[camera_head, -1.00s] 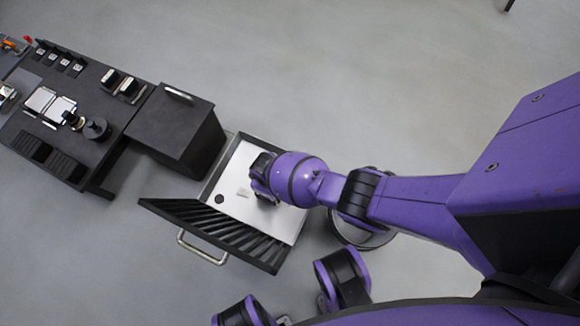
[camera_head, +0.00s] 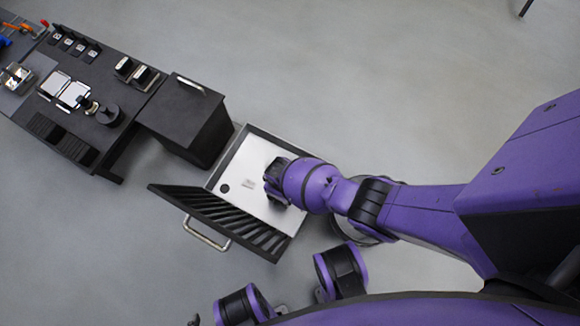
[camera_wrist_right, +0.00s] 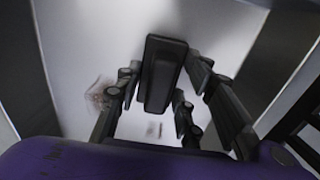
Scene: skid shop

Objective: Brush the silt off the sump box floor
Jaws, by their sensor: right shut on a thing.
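The sump box (camera_head: 238,143) stands open on the floor, with a pale floor inside and a dark round hole (camera_head: 224,187) near its left side. A small greyish patch (camera_head: 248,183), perhaps silt, lies on that pale floor. The right wrist view shows a brownish smudge (camera_wrist_right: 98,95) and a small grey mark (camera_wrist_right: 154,130). My right gripper (camera_head: 275,183) reaches into the box on its right side. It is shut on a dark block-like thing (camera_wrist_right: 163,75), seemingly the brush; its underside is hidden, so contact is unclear. My left gripper is not clearly seen.
A black slatted panel (camera_head: 215,220) with a metal handle (camera_head: 206,236) lies along the box's near left side. A dark cabinet (camera_head: 185,115) stands close behind left, beside a bench (camera_head: 140,77) with tools. A round container (camera_head: 352,232) is partly under my arm. Open floor lies beyond.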

